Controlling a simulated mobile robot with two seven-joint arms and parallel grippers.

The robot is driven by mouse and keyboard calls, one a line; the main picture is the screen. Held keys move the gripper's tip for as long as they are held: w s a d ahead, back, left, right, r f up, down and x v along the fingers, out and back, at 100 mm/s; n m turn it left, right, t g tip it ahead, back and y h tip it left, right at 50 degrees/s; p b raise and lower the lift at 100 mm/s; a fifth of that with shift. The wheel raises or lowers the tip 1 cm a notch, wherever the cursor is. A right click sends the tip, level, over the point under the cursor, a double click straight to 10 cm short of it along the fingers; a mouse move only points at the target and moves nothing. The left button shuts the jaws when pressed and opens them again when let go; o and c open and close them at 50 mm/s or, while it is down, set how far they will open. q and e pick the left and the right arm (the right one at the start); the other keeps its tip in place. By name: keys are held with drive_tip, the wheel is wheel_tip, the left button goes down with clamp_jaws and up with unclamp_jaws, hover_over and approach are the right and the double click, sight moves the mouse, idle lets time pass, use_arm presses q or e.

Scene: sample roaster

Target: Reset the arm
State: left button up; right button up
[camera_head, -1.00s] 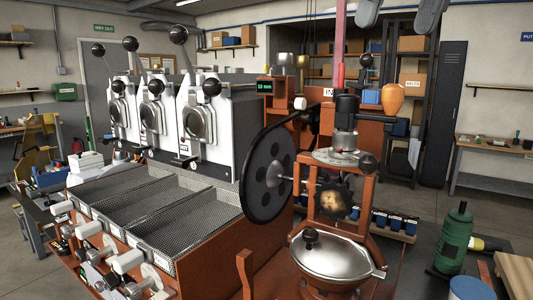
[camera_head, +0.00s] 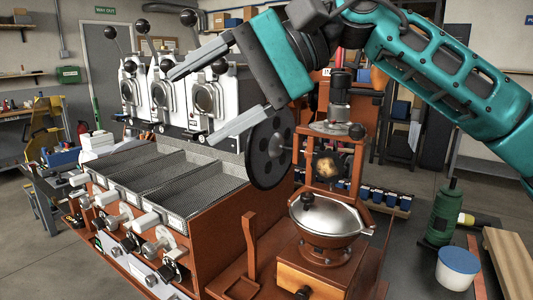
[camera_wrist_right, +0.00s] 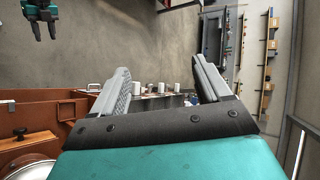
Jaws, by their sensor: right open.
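My right gripper (camera_head: 192,107) reaches in from the upper right in the head view. Its two grey fingers are spread wide, with nothing between them. In that picture they overlap the white upright roaster fronts (camera_head: 207,98) and sit above the mesh trays (camera_head: 200,189). No contact shows. In the right wrist view the fingers (camera_wrist_right: 160,72) are also apart and empty.
The orange-brown sample roaster with its black wheel (camera_head: 270,148) and silver bowl (camera_head: 326,216) stands below my right arm. A green bottle (camera_head: 441,214), a blue-lidded tub (camera_head: 458,268) and a wooden board (camera_head: 510,262) are at right.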

drive_tip(key=w+d+f+n+t+h, duration=0.2)
drive_tip(key=w+d+f+n+t, duration=0.2)
drive_tip(key=d+f+n+t, duration=0.5)
drive_tip(key=w+d+f+n+t+h, duration=0.4)
drive_tip(key=f+n+t, duration=0.4)
drive_tip(key=n+t, duration=0.4)
drive_tip(key=s+d+f+m+g+h, duration=0.2)
drive_tip(key=s+d+f+m, duration=0.15)
drive_tip(key=f, duration=0.35)
drive_tip(key=s+d+f+m+g+h, duration=0.1)
drive_tip(key=s+d+f+m+g, duration=0.15)
drive_tip(key=f+m, duration=0.35)
drive_tip(key=s+d+f+m+g+h, duration=0.2)
drive_tip(key=s+d+f+m+g, duration=0.15)
drive_tip(key=f, duration=0.35)
drive_tip(key=s+d+f+m+g, duration=0.2)
drive_tip(key=s+f+m+g, duration=0.15)
drive_tip(key=s+f, duration=0.4)
drive_tip(key=s+d+f+m+g, duration=0.2)
drive_tip(key=s+f+m+g, duration=0.15)
drive_tip(key=s, duration=0.65)
drive_tip(key=w+a+f+n+t+y, duration=0.1)
drive_tip(key=w+a+f+t, duration=0.1)
drive_tip(key=w+f+t, duration=0.4)
wheel_tip(320, 180, down, 3)
drive_tip(key=shift+w+a+r+n, duration=0.1)
drive_tip(key=shift+w+a+n, duration=0.2)
drive_tip(key=shift+w, duration=0.25)
